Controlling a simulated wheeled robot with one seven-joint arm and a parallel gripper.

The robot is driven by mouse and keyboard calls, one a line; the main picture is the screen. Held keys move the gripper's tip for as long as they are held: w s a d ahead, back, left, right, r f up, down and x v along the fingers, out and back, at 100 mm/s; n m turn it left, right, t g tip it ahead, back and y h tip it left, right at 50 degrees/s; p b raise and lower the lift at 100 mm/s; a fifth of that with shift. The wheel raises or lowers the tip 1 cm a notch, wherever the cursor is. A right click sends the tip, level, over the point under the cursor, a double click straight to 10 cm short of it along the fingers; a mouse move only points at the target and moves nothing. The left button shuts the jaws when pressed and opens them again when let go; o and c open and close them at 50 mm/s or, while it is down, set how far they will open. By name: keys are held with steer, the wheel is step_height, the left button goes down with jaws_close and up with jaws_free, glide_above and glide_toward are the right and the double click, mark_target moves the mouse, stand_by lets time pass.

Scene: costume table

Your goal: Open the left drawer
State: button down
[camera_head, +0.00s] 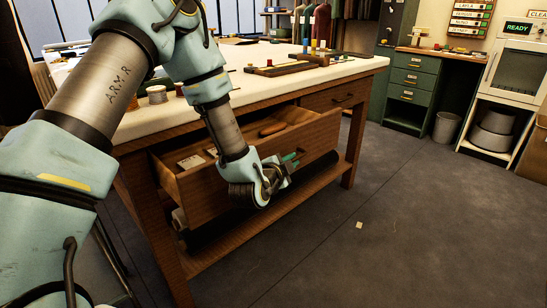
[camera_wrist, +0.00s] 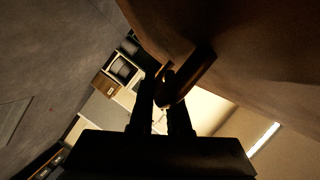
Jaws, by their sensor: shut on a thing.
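The left drawer (camera_head: 203,187) of the wooden worktable is pulled out, with its inside showing. Its wooden front also fills the upper right of the wrist view (camera_wrist: 255,50). My gripper (camera_head: 287,166) is at the outer face of the drawer front. In the wrist view my gripper (camera_wrist: 164,98) has its dark fingers closed around the dark bar handle (camera_wrist: 192,74). In the head view the handle is mostly hidden behind my gripper. A brown oblong item (camera_head: 272,129) and some pale small items (camera_head: 191,162) lie in the drawer.
The right drawer (camera_head: 325,98) is closed. A lower shelf (camera_head: 240,238) runs under the drawers. The pale tabletop (camera_head: 270,88) holds spools and wooden trays. Open floor (camera_head: 400,210) lies in front, with a small pale scrap (camera_head: 359,225). Green cabinets (camera_head: 413,84) stand behind.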

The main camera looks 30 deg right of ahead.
steer(key=s+d+b, duration=0.1)
steer(key=s, duration=0.7)
steer(key=shift+d, duration=0.3)
steer(key=shift+s, duration=0.1)
steer(key=c, duration=0.9)
jaws_free()
steer(key=shift+p+v, duration=3.85)
steer(key=shift+v, duration=1.55)
steer(key=shift+r, duration=0.1)
